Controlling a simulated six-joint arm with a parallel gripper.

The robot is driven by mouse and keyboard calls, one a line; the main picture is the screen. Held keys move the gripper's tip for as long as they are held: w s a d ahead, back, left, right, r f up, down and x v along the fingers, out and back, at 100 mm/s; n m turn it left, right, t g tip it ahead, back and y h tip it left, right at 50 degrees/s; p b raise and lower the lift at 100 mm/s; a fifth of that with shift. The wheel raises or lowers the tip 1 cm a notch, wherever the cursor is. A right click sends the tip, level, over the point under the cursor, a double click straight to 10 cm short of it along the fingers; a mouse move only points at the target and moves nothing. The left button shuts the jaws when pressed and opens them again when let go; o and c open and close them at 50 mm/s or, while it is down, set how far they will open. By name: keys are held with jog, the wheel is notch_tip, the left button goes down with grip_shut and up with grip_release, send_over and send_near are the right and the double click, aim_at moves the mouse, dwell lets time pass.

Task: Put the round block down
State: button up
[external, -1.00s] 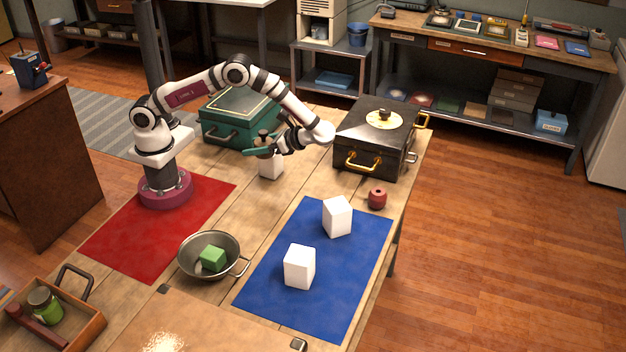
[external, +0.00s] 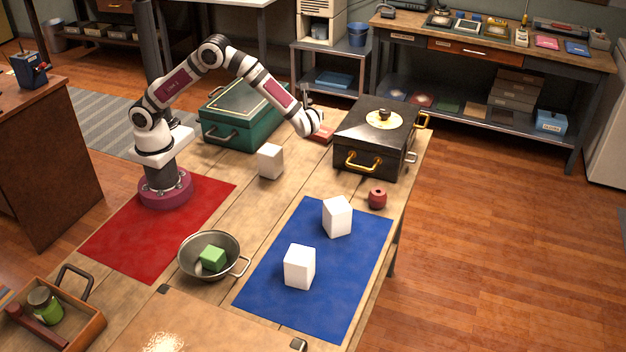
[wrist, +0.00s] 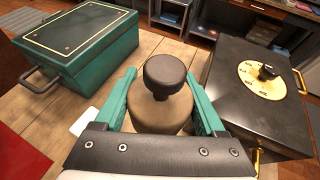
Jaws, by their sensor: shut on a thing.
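The round block (wrist: 160,110) is tan-brown with a dark round knob on top. It fills the space between the two teal fingers of my gripper (wrist: 163,80) in the wrist view, and the gripper is shut on it. I cannot tell how high the block is above the table.
A green case (external: 240,118) stands left and a black case (external: 372,145) right. A white block (external: 270,161) stands in front of the green case. Two white blocks stand on the blue mat (external: 275,285).

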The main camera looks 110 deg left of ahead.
notch_tip(320, 180, down, 9)
send_over(311, 151)
jog(key=f, duration=0.6)
jog(key=shift+w+d+f, duration=0.1)
jog(key=shift+w+d, duration=0.05)
jog(key=shift+d, duration=0.15)
jog(key=shift+a+f, duration=0.15)
jog(key=shift+f, duration=0.95)
jog(key=shift+a+f, duration=0.15)
jog(key=shift+f, duration=0.9)
jog(key=shift+f, duration=0.1)
jog(key=o, duration=1.4)
